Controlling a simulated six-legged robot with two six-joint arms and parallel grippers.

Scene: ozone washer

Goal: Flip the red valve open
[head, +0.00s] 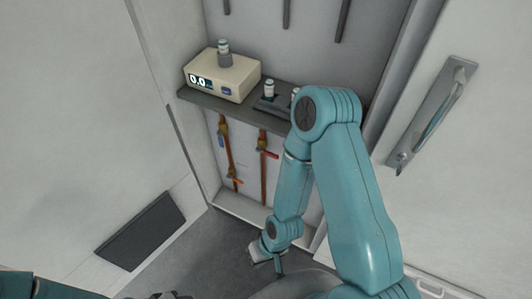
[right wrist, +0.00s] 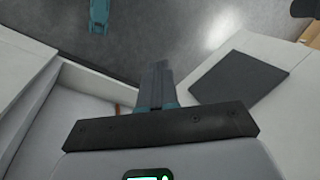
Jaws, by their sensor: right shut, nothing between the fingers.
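A red valve handle (head: 270,155) sits on the right copper pipe (head: 263,180) in the recess, below the shelf. It points right and tilts slightly down. Another reddish handle (head: 234,177) shows low on the left copper pipe (head: 227,150). My right gripper (head: 265,258) hangs low in front of the recess, below and apart from the valves. In the right wrist view its fingers (right wrist: 158,85) are together and empty. Of my left arm, only teal and dark parts show at the bottom edge; its jaw state is unclear.
A beige scale reading 0.0 (head: 222,76) with a small vial (head: 223,47) stands on the grey shelf (head: 215,100). More vials (head: 269,88) sit in a rack to its right. A door with a long handle (head: 430,118) stands at right. The floor (head: 215,245) before the recess is clear.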

